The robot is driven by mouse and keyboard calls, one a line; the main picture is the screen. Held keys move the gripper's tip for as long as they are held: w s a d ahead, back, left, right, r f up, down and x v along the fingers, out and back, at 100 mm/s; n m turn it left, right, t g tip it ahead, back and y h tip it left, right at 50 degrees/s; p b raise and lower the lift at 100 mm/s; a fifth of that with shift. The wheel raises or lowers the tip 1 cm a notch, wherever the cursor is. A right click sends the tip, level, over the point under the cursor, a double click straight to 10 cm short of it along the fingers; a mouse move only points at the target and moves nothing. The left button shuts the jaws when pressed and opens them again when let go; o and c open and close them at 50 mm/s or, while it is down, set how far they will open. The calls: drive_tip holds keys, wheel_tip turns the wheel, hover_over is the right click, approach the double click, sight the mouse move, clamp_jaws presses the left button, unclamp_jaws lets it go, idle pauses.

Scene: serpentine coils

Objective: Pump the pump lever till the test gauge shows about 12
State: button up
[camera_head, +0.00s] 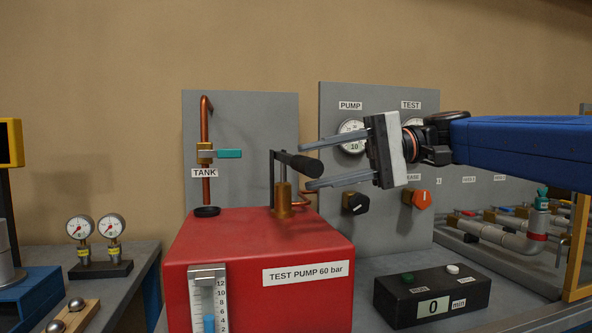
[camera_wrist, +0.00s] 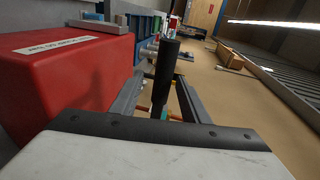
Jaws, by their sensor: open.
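The pump lever (camera_head: 300,163) has a black grip and sits on a brass post on top of the red test pump (camera_head: 259,241). The lever slopes down slightly to the right. My gripper (camera_head: 338,160) is open and empty, coming in from the right; its fingers point left at the lever's grip. In the wrist view the black grip (camera_wrist: 166,65) stands ahead of and roughly between the open fingers (camera_wrist: 158,85). I cannot tell if they touch. The test gauge (camera_head: 411,120) is mostly hidden behind my gripper and arm, so its reading cannot be seen. The pump gauge (camera_head: 351,136) is partly covered.
A black knob (camera_head: 355,203) and an orange knob (camera_head: 421,199) are on the grey panel below my gripper. A tank pipe with a teal-handled valve (camera_head: 229,154) stands left of the lever. A black counter box (camera_head: 432,296) lies in front. Two small gauges (camera_head: 95,227) stand left.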

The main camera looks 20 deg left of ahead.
drive_tip(key=v, duration=1)
drive_tip(key=shift+d+f, duration=0.2)
idle(0.9)
drive_tip(key=s+d+f+m+t+h, duration=0.2)
drive_tip(key=s+d+f+t+h, duration=0.2)
drive_tip(key=d+f, duration=0.7)
drive_tip(key=s+d+f+m+t+h, duration=0.2)
drive_tip(key=s+d+f+t+h, duration=0.2)
drive_tip(key=f, duration=1.5)
drive_tip(key=s+d+f+m+t+h, duration=0.1)
drive_tip(key=s+d+f+t+h, duration=0.3)
drive_tip(key=s+d+f, duration=0.5)
drive_tip(key=d+f+h, duration=0.2)
drive_tip(key=d+f, duration=0.4)
drive_tip(key=d, duration=0.3)
drive_tip(key=shift+f+m, duration=0.3)
drive_tip(key=shift+m, duration=0.1)
